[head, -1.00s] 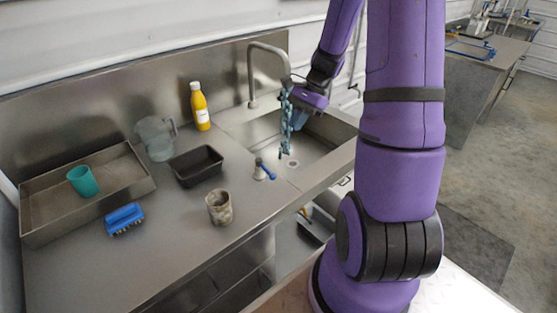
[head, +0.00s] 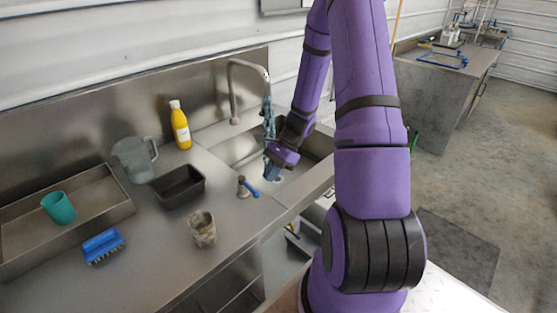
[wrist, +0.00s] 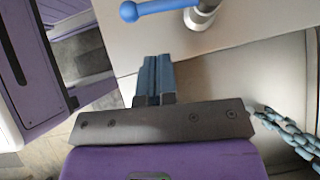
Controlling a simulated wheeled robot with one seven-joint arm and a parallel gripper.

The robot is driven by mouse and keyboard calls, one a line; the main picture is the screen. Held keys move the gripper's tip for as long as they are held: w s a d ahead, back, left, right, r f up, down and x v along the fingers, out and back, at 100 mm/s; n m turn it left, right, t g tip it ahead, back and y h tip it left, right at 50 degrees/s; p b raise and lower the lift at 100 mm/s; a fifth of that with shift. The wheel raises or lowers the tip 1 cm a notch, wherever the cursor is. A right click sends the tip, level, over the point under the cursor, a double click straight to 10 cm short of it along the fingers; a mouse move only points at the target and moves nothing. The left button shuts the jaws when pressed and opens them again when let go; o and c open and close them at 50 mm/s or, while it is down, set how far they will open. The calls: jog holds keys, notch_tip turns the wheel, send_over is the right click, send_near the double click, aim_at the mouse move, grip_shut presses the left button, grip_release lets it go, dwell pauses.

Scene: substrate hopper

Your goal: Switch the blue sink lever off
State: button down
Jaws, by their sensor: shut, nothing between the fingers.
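The blue sink lever (head: 250,190) sits on a grey post on the counter at the sink's near left edge. Its handle points to the lower right in the head view. In the wrist view the lever (wrist: 165,8) lies across the top edge, its round knob at the left. My gripper (head: 272,174) is over the sink basin, right of the lever and apart from it. In the wrist view my gripper's fingers (wrist: 154,62) are together and empty, below the lever. A blue-grey beaded strand (head: 269,115) hangs below the curved tap (head: 232,85); its lower part is hidden behind my gripper.
The sink (head: 225,147) is set into the steel counter. Left of the lever are a black tray (head: 178,187), a speckled cup (head: 203,230), a yellow bottle (head: 181,128), a clear jug (head: 134,160) and a blue brush (head: 103,246). A teal cup (head: 58,208) stands in a steel tray (head: 115,215).

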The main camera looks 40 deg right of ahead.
aim_at(249, 188)
jog(key=shift+w+a+f, duration=0.1)
jog(key=shift+a+f, duration=0.15)
jog(key=shift+a, duration=0.8)
jog(key=shift+w+a+f, duration=0.1)
jog(key=shift+a+f, duration=0.15)
jog(key=shift+a, duration=0.75)
jog(key=shift+m, duration=0.3)
